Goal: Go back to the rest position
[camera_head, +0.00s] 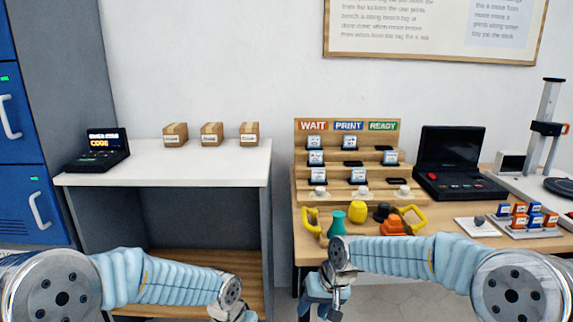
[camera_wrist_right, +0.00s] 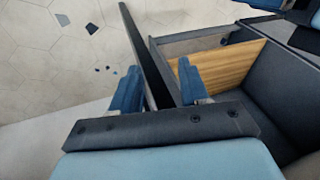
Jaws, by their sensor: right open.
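My right gripper (camera_head: 321,303) hangs low at the bottom middle of the head view, in front of the wooden table's (camera_head: 300,222) left front edge. In the right wrist view its two blue fingers (camera_wrist_right: 158,85) are apart with nothing between them. My left gripper (camera_head: 232,314) is at the bottom edge of the head view, in front of the white-topped cabinet (camera_head: 200,178). Its fingers are cut off by the frame. Both arms reach inward from the lower corners.
Several boxes (camera_head: 211,134) and a black terminal (camera_head: 98,152) stand on the cabinet. Tiled floor (camera_head: 375,301) shows below the table.

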